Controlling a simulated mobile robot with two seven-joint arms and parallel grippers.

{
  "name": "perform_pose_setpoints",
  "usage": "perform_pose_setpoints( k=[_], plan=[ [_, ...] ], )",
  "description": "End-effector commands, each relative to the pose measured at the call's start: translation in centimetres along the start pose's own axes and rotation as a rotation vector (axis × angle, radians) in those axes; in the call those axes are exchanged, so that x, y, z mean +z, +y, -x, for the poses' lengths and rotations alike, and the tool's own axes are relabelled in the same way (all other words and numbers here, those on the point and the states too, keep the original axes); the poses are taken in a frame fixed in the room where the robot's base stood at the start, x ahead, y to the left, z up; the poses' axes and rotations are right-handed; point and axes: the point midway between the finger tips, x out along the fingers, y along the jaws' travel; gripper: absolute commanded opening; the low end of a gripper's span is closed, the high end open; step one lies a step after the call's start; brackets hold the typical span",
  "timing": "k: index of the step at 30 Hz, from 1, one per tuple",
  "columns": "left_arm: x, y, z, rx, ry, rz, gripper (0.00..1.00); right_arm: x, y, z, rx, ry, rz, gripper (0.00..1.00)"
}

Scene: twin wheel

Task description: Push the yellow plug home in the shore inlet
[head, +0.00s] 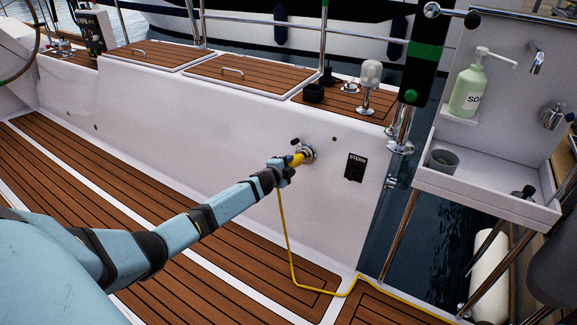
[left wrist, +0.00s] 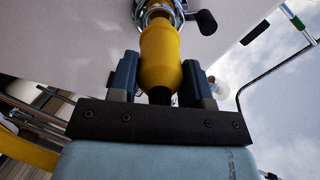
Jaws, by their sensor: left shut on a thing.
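The yellow plug (head: 297,160) is at the shore inlet (head: 308,153), a round metal fitting on the white cockpit wall. In the left wrist view the yellow plug (left wrist: 160,60) points into the metal ring of the inlet (left wrist: 158,10). The plug's front end is inside or against the ring; how deep it sits I cannot tell. My left gripper (head: 284,171) is shut on the plug, with its blue fingers (left wrist: 160,78) on either side of the body. A yellow cable (head: 283,230) hangs from the plug to the deck. My right gripper is not in view.
A black cap or lever (left wrist: 206,21) sticks out beside the inlet. A black STERN switch panel (head: 354,167) is on the wall to the right. A sink unit (head: 480,190) stands further right, beyond a gap over water.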

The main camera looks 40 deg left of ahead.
Motion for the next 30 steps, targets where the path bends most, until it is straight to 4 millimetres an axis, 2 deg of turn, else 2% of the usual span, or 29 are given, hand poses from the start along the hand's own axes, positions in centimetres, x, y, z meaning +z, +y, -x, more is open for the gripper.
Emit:
perform_pose_setpoints(
  k=[30],
  plan=[
    [0.00, -0.03, 0.00, -0.001, 0.001, 0.000, 0.17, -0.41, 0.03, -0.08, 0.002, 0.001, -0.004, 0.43]
  ],
)
